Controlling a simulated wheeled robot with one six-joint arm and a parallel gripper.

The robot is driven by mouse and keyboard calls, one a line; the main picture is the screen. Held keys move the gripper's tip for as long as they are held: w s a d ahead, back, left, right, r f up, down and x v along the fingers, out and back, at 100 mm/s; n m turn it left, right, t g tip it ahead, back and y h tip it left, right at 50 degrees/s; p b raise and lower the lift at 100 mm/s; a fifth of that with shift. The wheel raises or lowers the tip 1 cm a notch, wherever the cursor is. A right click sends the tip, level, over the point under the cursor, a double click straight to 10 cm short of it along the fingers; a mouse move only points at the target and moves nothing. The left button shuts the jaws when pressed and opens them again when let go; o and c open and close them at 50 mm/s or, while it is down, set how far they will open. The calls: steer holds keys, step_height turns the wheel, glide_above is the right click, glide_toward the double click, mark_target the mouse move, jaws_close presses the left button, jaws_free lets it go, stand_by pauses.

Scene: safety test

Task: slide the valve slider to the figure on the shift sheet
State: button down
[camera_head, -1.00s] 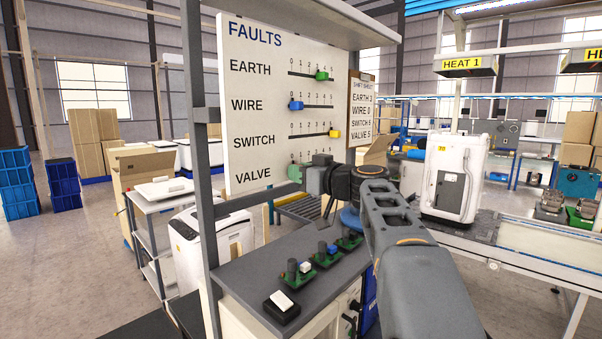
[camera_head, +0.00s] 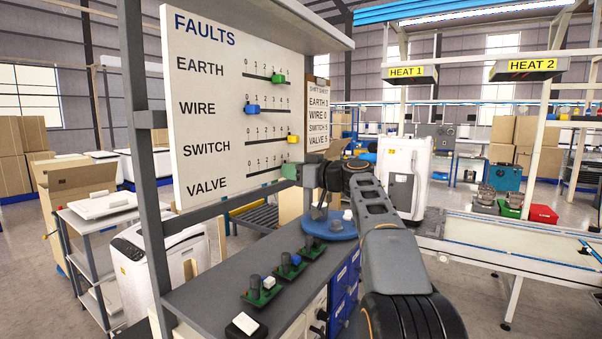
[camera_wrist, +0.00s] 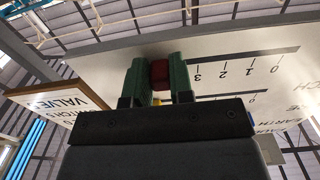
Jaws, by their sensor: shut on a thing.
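The FAULTS board (camera_head: 215,150) stands left of my arm, with labelled rows and figured tracks. My gripper (camera_head: 290,172) is at the VALVE row, right of its 3. In the wrist view its green fingers (camera_wrist: 159,75) are shut on the dark red valve slider (camera_wrist: 160,74). The slider is past the 3; the figures there are hidden by the fingers. The shift sheet (camera_head: 317,105), right of the board, seems to read EARTH 3, WIRE 0, SWITCH 5, VALVE 5.
The green earth slider (camera_head: 278,79) is near 3, the blue wire slider (camera_head: 252,109) near 0, the yellow switch slider (camera_head: 293,139) near 5. The bench (camera_head: 205,285) below holds several small green units and a blue round stand (camera_head: 330,229). A grey post (camera_head: 150,180) edges the board's left.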

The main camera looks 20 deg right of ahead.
steer(key=shift+w+d+r+p, duration=0.1)
steer(key=shift+w+d+p, duration=0.05)
steer(key=shift+w+d, duration=0.3)
steer(key=shift+w+d+p, duration=0.15)
steer(key=shift+w+d, duration=0.05)
steer(key=shift+d, duration=0.3)
steer(key=c, duration=1)
jaws_free()
steer(key=shift+w+d, duration=0.15)
steer(key=shift+d, duration=0.05)
steer(key=shift+a, duration=0.1)
steer(key=b+v, duration=0.4)
steer(key=v, duration=0.9)
steer(key=shift+s+d+b, duration=0.25)
steer(key=shift+s+b, duration=0.05)
steer(key=shift+s, duration=0.05)
